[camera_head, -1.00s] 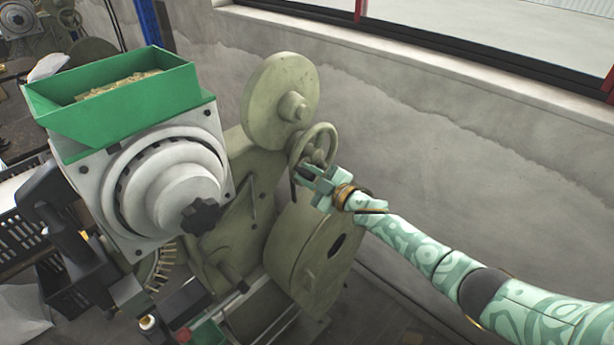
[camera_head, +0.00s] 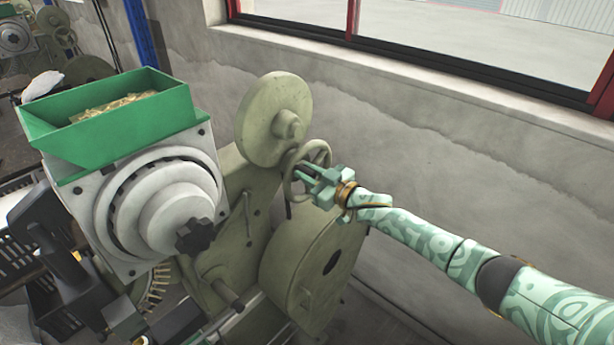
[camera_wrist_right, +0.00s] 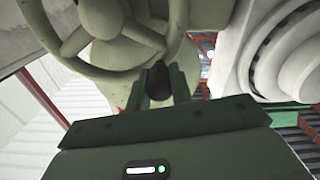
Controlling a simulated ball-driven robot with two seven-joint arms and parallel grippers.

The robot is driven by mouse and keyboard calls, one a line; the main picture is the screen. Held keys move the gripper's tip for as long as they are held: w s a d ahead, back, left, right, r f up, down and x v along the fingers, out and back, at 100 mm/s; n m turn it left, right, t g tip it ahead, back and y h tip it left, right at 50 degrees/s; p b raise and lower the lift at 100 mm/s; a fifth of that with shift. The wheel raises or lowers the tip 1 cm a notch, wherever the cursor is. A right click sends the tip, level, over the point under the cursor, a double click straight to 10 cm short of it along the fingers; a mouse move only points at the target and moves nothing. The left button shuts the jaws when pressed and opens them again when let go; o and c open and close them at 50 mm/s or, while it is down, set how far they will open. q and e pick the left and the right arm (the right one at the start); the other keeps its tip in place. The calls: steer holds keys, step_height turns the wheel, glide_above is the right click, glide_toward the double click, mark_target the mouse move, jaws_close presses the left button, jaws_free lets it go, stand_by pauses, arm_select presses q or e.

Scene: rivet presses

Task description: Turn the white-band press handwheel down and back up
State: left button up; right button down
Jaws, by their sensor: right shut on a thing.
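The handwheel (camera_head: 322,149) is a small olive spoked wheel on the side of the olive press (camera_head: 243,205). My right gripper (camera_head: 303,174), on a mint-patterned arm, is at its lower left rim. In the right wrist view, the handwheel (camera_wrist_right: 75,44) fills the upper left. My right gripper's fingers (camera_wrist_right: 158,88) are shut on its dark handle (camera_wrist_right: 157,78), between the two jaws. Part of the handle is hidden by the fingers. I cannot make out a white band on this press. My left gripper is not in view.
A large olive disc (camera_head: 270,112) sits above the handwheel and a drum-like guard (camera_head: 318,262) below it. A green hopper (camera_head: 60,140) of brass-coloured pieces tops a grey housing (camera_head: 165,212) at left. The wall (camera_head: 480,190) and window stand behind my arm.

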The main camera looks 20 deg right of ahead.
steer(key=shift+d, duration=0.1)
stand_by(0.3)
steer(key=c, duration=1.3)
jaws_free()
steer(key=shift+w, duration=0.1)
steer(key=shift+o, duration=0.2)
steer(key=b+v, duration=0.3)
steer(key=v, duration=1.3)
steer(key=shift+d+f, duration=0.1)
